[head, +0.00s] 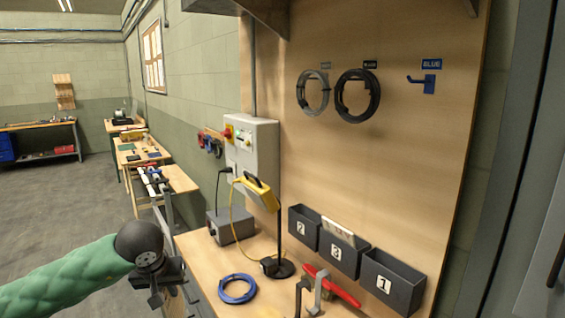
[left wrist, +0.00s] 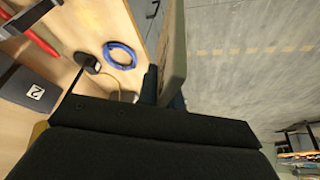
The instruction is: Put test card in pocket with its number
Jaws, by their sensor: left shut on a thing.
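My left gripper (head: 165,268) is to the left of the bench in the head view, clear of the pockets. It is shut on a thin grey card, seen nearly edge-on in the left wrist view (left wrist: 173,50); its number cannot be read. Three dark pockets stand along the bench back: pocket 2 (head: 303,230), pocket 3 (head: 342,253) in the middle, and pocket 1 (head: 391,283) at right. A pale card (head: 338,227) sticks out of pocket 3. Two hooked grey pieces (head: 311,290) at the bottom edge may be my right gripper's fingers; I cannot tell their state.
A blue cable coil (head: 237,289) lies on the bench. A yellow tester (head: 256,193) on a black stand and a grey box (head: 231,226) are behind it. A red-handled tool (head: 335,287) lies before the pockets. Cable coils hang on the board above.

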